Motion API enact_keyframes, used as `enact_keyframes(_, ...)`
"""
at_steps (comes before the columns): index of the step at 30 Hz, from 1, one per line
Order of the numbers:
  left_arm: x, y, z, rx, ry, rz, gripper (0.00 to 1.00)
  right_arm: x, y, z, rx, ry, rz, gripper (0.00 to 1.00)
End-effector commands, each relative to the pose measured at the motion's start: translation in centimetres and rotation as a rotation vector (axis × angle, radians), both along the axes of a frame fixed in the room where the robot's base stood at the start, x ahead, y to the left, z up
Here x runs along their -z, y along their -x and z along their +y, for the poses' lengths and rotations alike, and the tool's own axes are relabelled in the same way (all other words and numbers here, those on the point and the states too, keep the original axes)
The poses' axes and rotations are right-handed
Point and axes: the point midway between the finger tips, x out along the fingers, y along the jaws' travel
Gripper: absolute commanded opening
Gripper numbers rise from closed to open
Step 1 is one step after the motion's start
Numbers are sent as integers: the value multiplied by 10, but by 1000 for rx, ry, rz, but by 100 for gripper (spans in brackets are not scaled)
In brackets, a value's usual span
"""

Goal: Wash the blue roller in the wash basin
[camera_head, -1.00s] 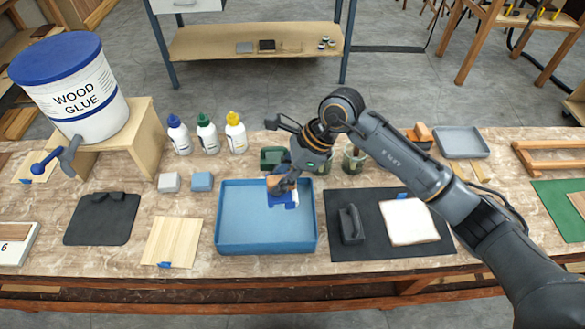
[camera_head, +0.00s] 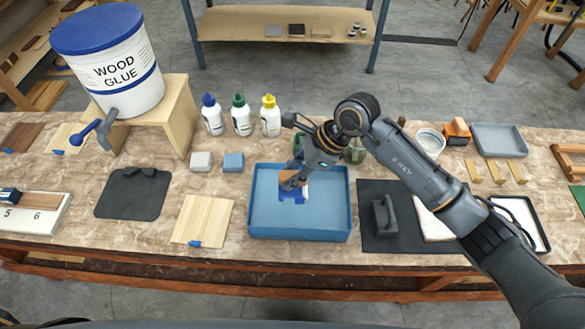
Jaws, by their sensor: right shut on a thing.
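The blue wash basin (camera_head: 258,222) stands on the table near the middle of the head view. My right gripper (camera_head: 291,181) reaches down over its far half and is shut on the blue roller (camera_head: 289,195). Part of the roller's wood-coloured handle shows at the fingers. The blue roller end is low, within the basin's outline. I cannot tell whether it touches the basin's floor. The gripper hides part of the roller. My left gripper is not in view.
Several glue bottles (camera_head: 242,116) stand behind the basin, with a grey block (camera_head: 201,161) and a blue block (camera_head: 233,162) nearer. A light wood board (camera_head: 203,219) lies left of the basin. A dark mat (camera_head: 378,243) with a black tool (camera_head: 383,216) lies right.

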Motion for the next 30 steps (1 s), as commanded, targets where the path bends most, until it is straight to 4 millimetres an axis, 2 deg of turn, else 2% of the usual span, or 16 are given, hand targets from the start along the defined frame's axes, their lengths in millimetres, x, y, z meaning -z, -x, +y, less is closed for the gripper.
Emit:
enact_keyframes(3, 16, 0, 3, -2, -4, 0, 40, 17, 0, 0, 0, 0, -1, 0)
enact_keyframes(15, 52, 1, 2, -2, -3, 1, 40, 55, -1, 0, 0, 0, -2, 0)
enact_keyframes(30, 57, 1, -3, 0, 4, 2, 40, 60, -1, 0, 0, 0, -1, 0)
